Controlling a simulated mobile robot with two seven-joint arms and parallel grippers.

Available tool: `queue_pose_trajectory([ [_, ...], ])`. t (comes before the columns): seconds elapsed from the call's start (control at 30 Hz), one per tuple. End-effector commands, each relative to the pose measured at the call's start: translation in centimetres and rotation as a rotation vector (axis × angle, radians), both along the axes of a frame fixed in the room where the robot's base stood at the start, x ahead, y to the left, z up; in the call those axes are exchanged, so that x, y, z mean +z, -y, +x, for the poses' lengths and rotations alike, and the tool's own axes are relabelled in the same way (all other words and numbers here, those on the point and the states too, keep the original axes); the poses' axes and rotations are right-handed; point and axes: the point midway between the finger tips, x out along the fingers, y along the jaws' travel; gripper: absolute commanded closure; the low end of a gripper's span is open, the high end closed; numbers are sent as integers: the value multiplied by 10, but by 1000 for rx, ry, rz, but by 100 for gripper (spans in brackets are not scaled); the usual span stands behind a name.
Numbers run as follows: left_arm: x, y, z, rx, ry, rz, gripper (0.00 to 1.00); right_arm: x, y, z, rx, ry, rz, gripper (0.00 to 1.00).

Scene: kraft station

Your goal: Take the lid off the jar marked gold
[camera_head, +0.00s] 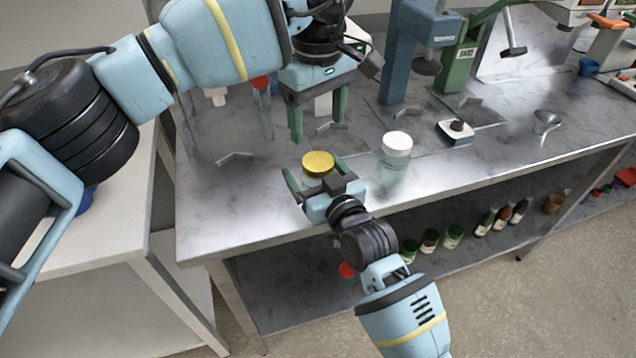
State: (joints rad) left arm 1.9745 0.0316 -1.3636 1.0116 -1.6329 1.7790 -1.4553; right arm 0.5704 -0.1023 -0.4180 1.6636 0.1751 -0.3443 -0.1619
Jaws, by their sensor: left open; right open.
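A jar with a gold-yellow lid (318,162) stands near the front edge of the metal bench; the lid is on it, and most of its body is hidden. My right gripper (314,172) is open, coming from the front at jar height, with one finger on each side of the jar; I cannot tell whether they touch it. My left gripper (318,131) is open and empty, pointing down above and behind the jar, with its fingers apart from the lid. No marking on the jar can be read.
A clear jar with a white lid (397,143) stands right of the gold-lidded jar. A blue press (401,60), a green press (460,68) and a small scale-like box (455,131) stand farther back right. Bare bench (215,215) is free at front left.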

Motion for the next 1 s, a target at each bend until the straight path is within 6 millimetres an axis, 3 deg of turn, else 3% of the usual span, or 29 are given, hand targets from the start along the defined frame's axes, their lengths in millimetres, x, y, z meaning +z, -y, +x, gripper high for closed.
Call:
queue_pose_trajectory([
  [0.23, 0, 0, 0, 0, 0, 0, 30, 0, 0, 0, 0, 0, 0, 18],
  [0.83, 0, 0, 0, -7, 0, 0, 30, 0, 0, 0, 0, 0, 0, 97],
  [1.0, 0, 0, 0, -110, -1, -1, 30, 0, 0, 0, 0, -1, 0, 100],
])
